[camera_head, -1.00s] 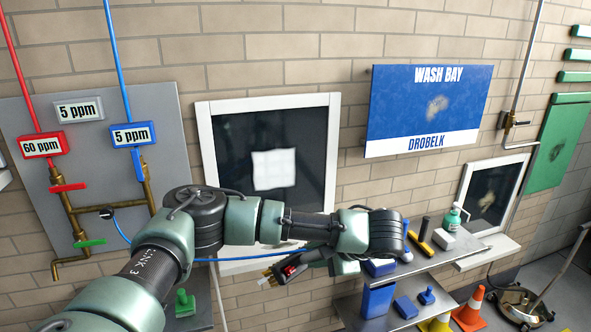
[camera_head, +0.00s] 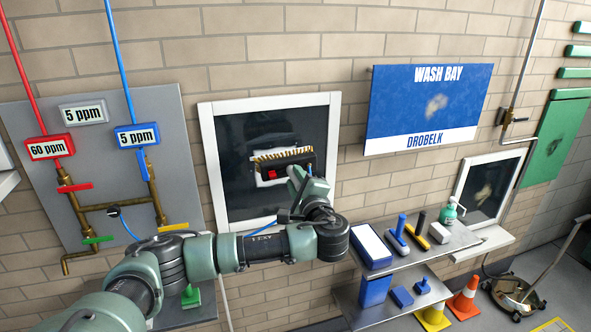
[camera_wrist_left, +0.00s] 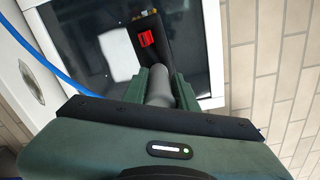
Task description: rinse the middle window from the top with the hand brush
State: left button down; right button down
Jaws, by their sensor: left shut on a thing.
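The middle window (camera_head: 238,205) has dark glass in a white frame, with a pale whitish patch (camera_head: 263,182) partly hidden behind the brush. The patch also shows in the left wrist view (camera_wrist_left: 118,54). My left gripper (camera_head: 297,182) is shut on the grey handle of the hand brush (camera_head: 290,167). The brush has a dark head, yellowish bristles pointing up and a red part. It is in front of the middle of the glass; I cannot tell whether it touches. A blue hose (camera_wrist_left: 50,62) runs near my gripper. My right gripper is out of view.
A shelf at the lower right holds a blue and white box (camera_head: 373,244), brushes and a green bottle (camera_head: 450,211). A pipe panel (camera_head: 40,190) with coloured valve handles is at the left. Another window (camera_head: 490,188) is at the right. Cones (camera_head: 466,298) stand below.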

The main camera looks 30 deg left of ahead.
aim_at(289, 163)
pick_arm(q)
jog(key=shift+w+a+r+y, duration=0.2)
jog(key=shift+r+y, duration=0.1)
jog(key=shift+r, duration=0.35)
jog(key=shift+b+x, duration=0.75)
jog(key=shift+x, duration=1.9)
notch_tip(289, 163, down, 18)
jog(key=b, duration=1.2)
jog(key=shift+r, duration=0.25)
dwell(1.5)
dwell(0.3)
